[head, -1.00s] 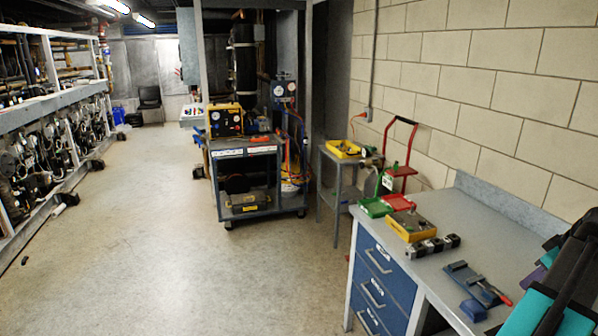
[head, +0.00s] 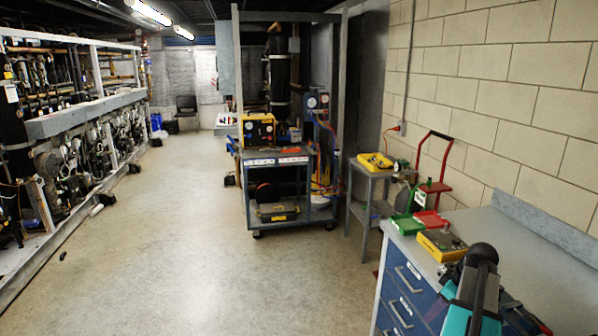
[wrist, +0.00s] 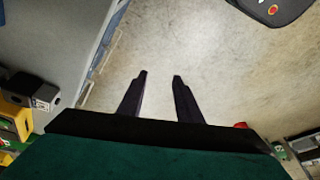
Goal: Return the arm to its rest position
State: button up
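My gripper (wrist: 160,75) shows in the wrist view, with its two dark fingers apart and nothing between them. It is over the bare concrete floor beside the grey workbench (wrist: 50,45). In the head view my teal and black arm is at the lower right, in front of the workbench (head: 545,255). The fingers cannot be made out there.
Blue drawers (head: 405,290) are under the bench; a yellow tray (head: 440,245) is on it. A side table (head: 371,180) and a grey cart (head: 275,190) stand behind. The compressor rack (head: 85,120) lines the left. The floor (head: 190,250) between is open.

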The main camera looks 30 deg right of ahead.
jog(key=w+a+f+n+g+y, duration=0.1)
jog(key=w+a+f, duration=0.3)
jog(key=a+f, duration=0.3)
jog(key=w+a+f+n+g+y, duration=0.1)
jog(key=w+a+f, duration=0.3)
jog(key=a, duration=0.4)
jog(key=a+f+n+g, duration=0.1)
jog(key=a+f+g, duration=0.1)
jog(key=a+f, duration=0.55)
jog(key=a+f+n+g, duration=0.1)
jog(key=a+f, duration=0.4)
jog(key=a, duration=0.6)
jog(key=s+a+f+g, duration=0.2)
jog(key=s+a+f, duration=0.25)
jog(key=a, duration=0.35)
jog(key=s+a+f+g, duration=0.1)
jog(key=s+a+f, duration=0.35)
jog(key=a, duration=0.25)
jog(key=s+a+f+m+h, duration=0.1)
jog(key=s+f+m, duration=0.2)
jog(key=s, duration=0.3)
jog(key=s+a+f+m+g+h, duration=0.1)
jog(key=s+a+f+m+h, duration=0.1)
jog(key=s+f+m, duration=0.1)
jog(key=shift+s+a+f+m, duration=0.15)
jog(key=shift+s+f+m, duration=0.25)
jog(key=shift+s+f, duration=0.7)
jog(key=shift+s+r, duration=0.3)
